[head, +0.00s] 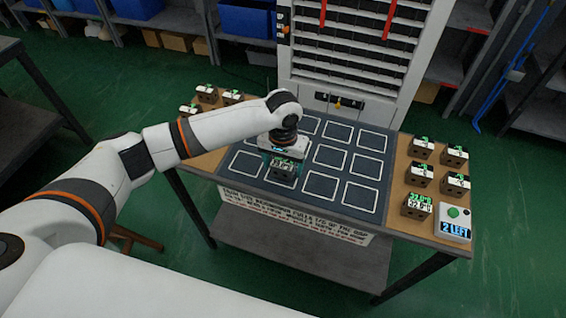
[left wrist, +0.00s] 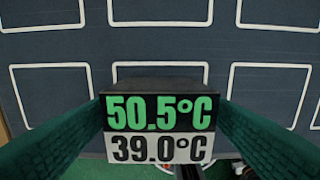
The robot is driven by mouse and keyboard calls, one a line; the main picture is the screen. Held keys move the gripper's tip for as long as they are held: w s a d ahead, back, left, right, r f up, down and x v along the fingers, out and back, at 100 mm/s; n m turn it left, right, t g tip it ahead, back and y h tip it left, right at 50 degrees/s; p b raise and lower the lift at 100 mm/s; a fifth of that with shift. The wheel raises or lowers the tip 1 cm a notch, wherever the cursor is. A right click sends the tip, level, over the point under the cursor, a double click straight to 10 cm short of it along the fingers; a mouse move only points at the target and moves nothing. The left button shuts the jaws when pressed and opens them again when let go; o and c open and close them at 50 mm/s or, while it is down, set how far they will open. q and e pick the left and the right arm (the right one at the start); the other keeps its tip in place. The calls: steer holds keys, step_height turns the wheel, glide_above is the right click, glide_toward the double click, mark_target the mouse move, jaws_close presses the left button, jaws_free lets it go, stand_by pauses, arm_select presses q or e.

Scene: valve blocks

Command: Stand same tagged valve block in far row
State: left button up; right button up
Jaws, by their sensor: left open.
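A dark valve block (head: 284,170) with a two-line tag stands upright on the dark mat's near row, in the second outlined cell from the left. In the left wrist view the block (left wrist: 158,125) reads 50.5°C in green over 39.0°C in black on white. My left gripper (head: 286,154) points down over it, open, with its green fingers (left wrist: 160,135) on either side of the block. Whether the fingers touch it is hidden. The mat (head: 312,146) has rows of white-outlined cells; the far-row cells that show are empty. My right gripper is not in view.
More tagged blocks stand on the wooden table top at right, including one reading 32.0°C (head: 416,206), and at left (head: 207,94). A white box with a green button reads "2 LEFT" (head: 454,222). A slatted cabinet (head: 345,60) stands behind the table.

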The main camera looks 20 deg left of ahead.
mark_target(283, 163)
arm_select(q)
step_height(283, 163, up, 12)
steer(key=shift+b, duration=0.3)
steer(key=shift+r, duration=0.1)
stand_by(0.4)
